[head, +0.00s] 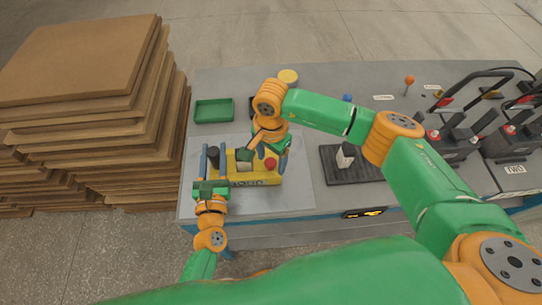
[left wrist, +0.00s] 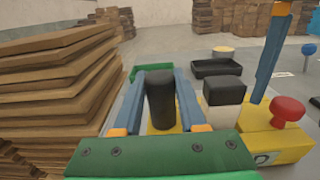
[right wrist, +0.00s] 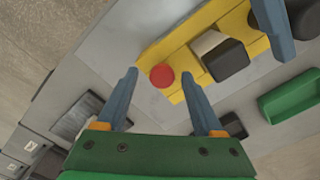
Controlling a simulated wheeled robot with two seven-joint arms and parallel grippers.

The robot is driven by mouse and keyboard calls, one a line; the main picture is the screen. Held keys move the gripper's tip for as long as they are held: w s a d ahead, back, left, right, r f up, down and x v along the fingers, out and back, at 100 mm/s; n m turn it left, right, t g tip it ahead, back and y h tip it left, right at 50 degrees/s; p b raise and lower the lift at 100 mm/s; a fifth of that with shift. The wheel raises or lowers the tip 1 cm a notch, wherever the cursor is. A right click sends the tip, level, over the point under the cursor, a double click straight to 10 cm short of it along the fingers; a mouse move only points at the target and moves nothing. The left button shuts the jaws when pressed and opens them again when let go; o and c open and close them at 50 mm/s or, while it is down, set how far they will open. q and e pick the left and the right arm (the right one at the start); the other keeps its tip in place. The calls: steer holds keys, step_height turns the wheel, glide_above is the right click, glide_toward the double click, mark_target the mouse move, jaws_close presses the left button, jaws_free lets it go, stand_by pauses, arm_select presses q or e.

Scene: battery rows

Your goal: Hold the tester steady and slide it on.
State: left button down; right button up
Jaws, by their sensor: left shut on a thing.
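The yellow tester (head: 262,181) lies on a pale mat near the table's front left. It carries a black upright grip (left wrist: 161,100) at its left end, a white block with a black top (head: 244,160) in the middle and a red button (left wrist: 288,108) at its right end. My left gripper (head: 213,158) is shut on the black grip, one blue finger on each side. My right gripper (right wrist: 162,88) is open, near the tester's red-button end. In the right wrist view the red button (right wrist: 162,76) shows between its fingertips; I cannot tell whether they touch it.
A green tray (head: 213,111) lies behind the tester. A black tray (head: 372,172) with a white, black-topped block (head: 346,154) is to the right, then dark handled devices (head: 450,140). A tall stack of boards (head: 80,65) stands left of the table. The pale mat (head: 300,197) has bare room at right.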

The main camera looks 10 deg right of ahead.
mark_target(271, 162)
step_height(271, 162, up, 12)
stand_by(0.6)
arm_select(q)
steer(key=shift+c, duration=1.9)
jaws_free()
steer(key=s, duration=0.3)
steer(key=s+a, duration=0.1)
steer(key=s, duration=0.7)
steer(key=shift+s+a, duration=0.25)
steer(key=shift+a, duration=0.1)
steer(key=shift+s, duration=0.2)
